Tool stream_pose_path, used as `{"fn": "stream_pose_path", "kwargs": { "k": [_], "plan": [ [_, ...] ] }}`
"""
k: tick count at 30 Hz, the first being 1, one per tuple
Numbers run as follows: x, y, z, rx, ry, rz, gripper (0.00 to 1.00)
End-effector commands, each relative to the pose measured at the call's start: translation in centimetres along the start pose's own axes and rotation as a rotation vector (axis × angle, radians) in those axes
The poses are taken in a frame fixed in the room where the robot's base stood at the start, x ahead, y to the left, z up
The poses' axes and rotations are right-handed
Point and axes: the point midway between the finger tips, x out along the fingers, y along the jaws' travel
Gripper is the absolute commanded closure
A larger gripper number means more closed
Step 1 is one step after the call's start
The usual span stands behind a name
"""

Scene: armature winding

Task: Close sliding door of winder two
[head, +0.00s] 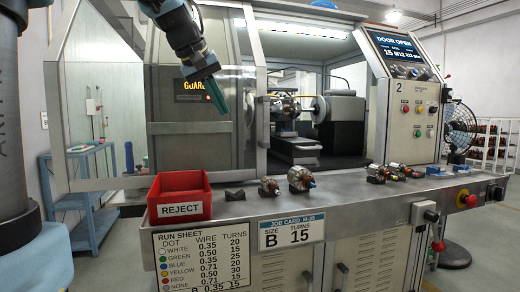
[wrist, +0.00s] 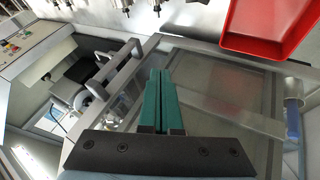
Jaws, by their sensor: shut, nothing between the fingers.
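Winder two (head: 405,88) carries a "2" on its control panel, and its screen (head: 398,52) reads "DOOR OPEN". The framed sliding door (head: 180,128) with clear panes stands at the left, leaving the bay on the right open. Its upright grey handle (head: 262,122) is on the door's right edge. The handle also shows in the wrist view (wrist: 118,70), left of my fingers. My gripper (head: 221,110) hangs in front of the door, left of the handle and apart from it. Its green fingers (wrist: 160,72) are together and empty.
A red reject bin (head: 180,197) stands on the front ledge below the door. A dark block (head: 235,195) and several armatures (head: 301,179) sit along the ledge. Inside the open bay is the winding spindle (head: 285,106). A blue shelf (head: 85,195) stands at the left.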

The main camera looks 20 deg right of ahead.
Motion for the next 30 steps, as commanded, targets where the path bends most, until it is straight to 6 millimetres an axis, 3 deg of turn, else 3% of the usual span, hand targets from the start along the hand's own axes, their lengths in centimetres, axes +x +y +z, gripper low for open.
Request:
{"fn": "stream_pose_path", "kwargs": {
  "k": [11, 23, 30],
  "plan": [
    [3.2, -0.4, 0.5, 0.001, -0.002, 0.002, 1.0],
    [11.3, -0.4, 0.6, 0.0, -0.004, 0.0, 1.0],
    [12.4, 2.6, 0.4, 0.001, 0.0, 0.002, 1.0]
  ]
}}
